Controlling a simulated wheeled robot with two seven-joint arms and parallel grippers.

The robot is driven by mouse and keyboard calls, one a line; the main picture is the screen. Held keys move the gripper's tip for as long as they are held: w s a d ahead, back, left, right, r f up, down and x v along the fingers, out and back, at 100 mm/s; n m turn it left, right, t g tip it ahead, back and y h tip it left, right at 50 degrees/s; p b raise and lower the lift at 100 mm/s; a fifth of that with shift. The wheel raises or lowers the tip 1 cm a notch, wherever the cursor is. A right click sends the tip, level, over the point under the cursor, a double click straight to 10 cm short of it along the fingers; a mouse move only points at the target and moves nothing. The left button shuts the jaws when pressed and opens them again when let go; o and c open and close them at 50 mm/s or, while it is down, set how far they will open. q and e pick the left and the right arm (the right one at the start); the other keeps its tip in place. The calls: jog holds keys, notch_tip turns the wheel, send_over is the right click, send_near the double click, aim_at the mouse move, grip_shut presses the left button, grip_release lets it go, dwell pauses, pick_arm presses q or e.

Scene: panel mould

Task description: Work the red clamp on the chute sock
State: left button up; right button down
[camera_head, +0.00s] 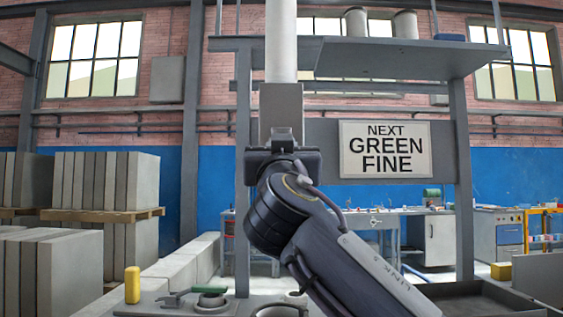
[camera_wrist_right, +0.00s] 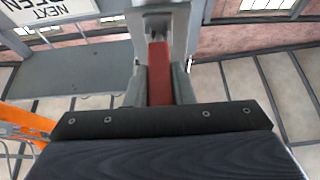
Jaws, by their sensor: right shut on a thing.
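The red clamp (camera_wrist_right: 160,72) shows in the right wrist view as a red bar between the two fingers of my right gripper (camera_wrist_right: 159,88). The fingers are shut on it. In the head view my right arm rises to the chute, and its gripper (camera_head: 283,138) is at the lower end of the grey chute part (camera_head: 281,108) under a white pipe (camera_head: 281,42). The clamp is hidden there behind my wrist. I cannot tell the sock apart from the grey chute part. My left gripper is in neither view.
A grey frame with a shelf (camera_head: 410,57) surrounds the chute. A sign (camera_head: 384,149) reads "NEXT GREEN FINE". Slab stacks (camera_head: 107,182) stand left, a workbench (camera_head: 372,214) behind.

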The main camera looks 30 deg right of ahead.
jog(key=shift+f, duration=0.1)
dwell(0.3)
jog(key=c, duration=1.2)
grip_release()
jog(key=shift+c, duration=0.2)
jog(key=b+v, duration=0.1)
jog(key=v, duration=0.6)
jog(key=shift+s+f, duration=0.25)
jog(key=shift+s, duration=0.1)
jog(key=shift+a, duration=0.1)
